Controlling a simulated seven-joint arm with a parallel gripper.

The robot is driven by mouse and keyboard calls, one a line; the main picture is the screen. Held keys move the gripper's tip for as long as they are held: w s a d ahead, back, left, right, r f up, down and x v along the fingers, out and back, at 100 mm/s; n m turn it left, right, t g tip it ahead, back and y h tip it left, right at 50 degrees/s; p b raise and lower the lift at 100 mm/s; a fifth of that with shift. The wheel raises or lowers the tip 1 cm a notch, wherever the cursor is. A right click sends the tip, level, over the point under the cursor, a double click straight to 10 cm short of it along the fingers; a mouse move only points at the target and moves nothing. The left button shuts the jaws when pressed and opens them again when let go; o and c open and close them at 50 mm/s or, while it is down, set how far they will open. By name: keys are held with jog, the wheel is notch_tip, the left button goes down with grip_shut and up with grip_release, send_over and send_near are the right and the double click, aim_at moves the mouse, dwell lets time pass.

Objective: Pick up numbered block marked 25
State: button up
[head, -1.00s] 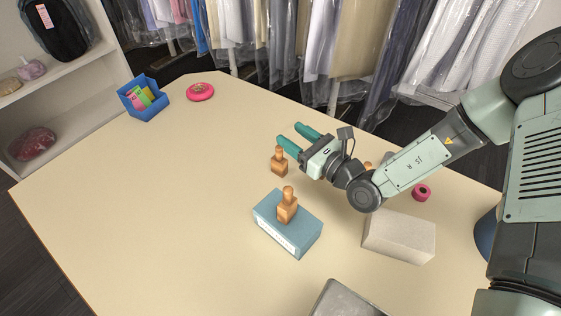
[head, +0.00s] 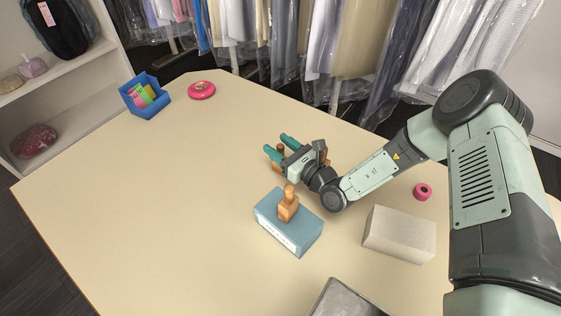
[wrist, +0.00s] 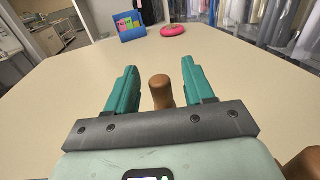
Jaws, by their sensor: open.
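My gripper (head: 277,145) is open, low over the middle of the table. Its two teal fingers also show in the wrist view (wrist: 158,68). The brown handle of a wooden block (wrist: 161,92) stands upright between the fingers, apart from both; its lower part is hidden by my gripper. In the head view only a little of this block (head: 281,149) shows. A second wooden block (head: 288,205) stands on a blue box. A third wooden piece (head: 320,148) shows partly behind my gripper, and a brown piece (wrist: 303,163) is at the wrist view's lower right. I cannot read any number.
The blue box (head: 268,226) with a white label stands in front of my gripper. A pale block (head: 399,236) and a pink ring (head: 423,192) are to the right. A grey tray (head: 345,300) is at the front. A blue bin (head: 150,108) and a pink disc (head: 201,90) are far left.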

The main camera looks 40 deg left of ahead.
jog(key=shift+x, duration=0.85)
jog(key=shift+c, duration=0.5)
grip_shut()
jog(key=shift+r, duration=0.1)
